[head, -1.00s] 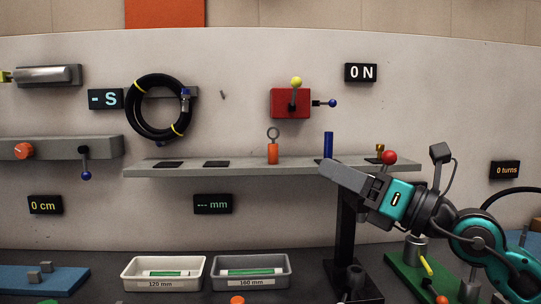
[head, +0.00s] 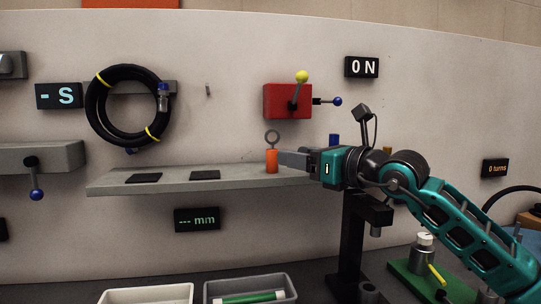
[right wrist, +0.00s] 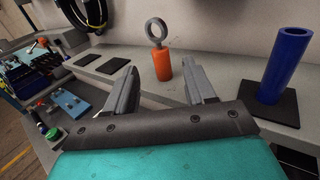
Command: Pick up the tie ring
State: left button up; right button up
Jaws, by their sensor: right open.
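The tie ring, apparently the orange cylinder with a grey ring on top (head: 272,160), stands upright on the grey wall shelf (head: 110,186). It also shows in the right wrist view (right wrist: 162,66). My right gripper (head: 284,160) is level with it, just to its right in the head view. In the right wrist view the two fingers (right wrist: 162,78) are open and spread. The orange body shows in the gap, just beyond the fingertips, with nothing gripped. My left gripper is in neither view.
A blue tube (right wrist: 287,65) stands on a dark pad right of the fingers. Dark pads (head: 144,178) lie on the shelf's left part. A red box with levers (head: 288,102) is on the wall above. A coiled black hose (head: 100,128) hangs left.

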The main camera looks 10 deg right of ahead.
aim_at(273, 150)
jog(key=p+x, duration=0.1)
jog(key=x, duration=0.6)
jog(key=shift+w+a+f, duration=0.1)
jog(key=shift+w+a, duration=0.1)
jog(key=shift+w, duration=0.05)
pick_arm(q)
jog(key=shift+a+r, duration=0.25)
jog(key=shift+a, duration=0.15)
pick_arm(e)
jog(key=c, duration=1)
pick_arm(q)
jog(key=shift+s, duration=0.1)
pick_arm(e)
jog(key=shift+s, duration=0.1)
